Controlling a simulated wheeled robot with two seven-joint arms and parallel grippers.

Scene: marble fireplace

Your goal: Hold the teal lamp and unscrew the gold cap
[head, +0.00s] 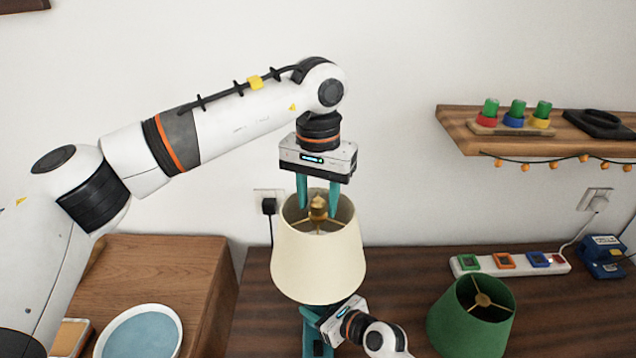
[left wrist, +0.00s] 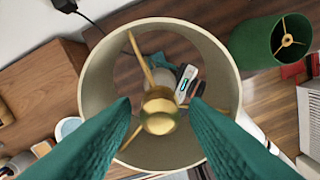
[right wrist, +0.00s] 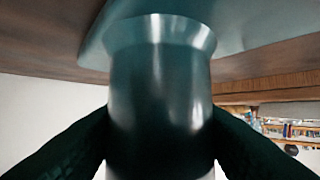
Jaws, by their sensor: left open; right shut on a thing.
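The teal lamp (right wrist: 160,90) stands on the dark table under a cream shade (head: 318,262). Its teal body fills the right wrist view, between the fingers. My right gripper (head: 318,322) is shut on the lamp's body below the shade. The gold cap (head: 318,204) sits at the top centre of the shade's gold spokes. My left gripper (head: 318,192) points straight down from above with its teal fingers apart, one on each side of the cap. In the left wrist view the gold cap (left wrist: 158,112) lies between the open fingers, with a gap on both sides. The shade hides much of the lamp's body from above.
A green lampshade (head: 470,318) stands on the table (head: 400,270) at right, near a power strip (head: 510,263) with coloured sockets. A wooden cabinet (head: 190,262) with a blue-topped bowl (head: 145,335) is at left. A shelf (head: 530,135) hangs at upper right.

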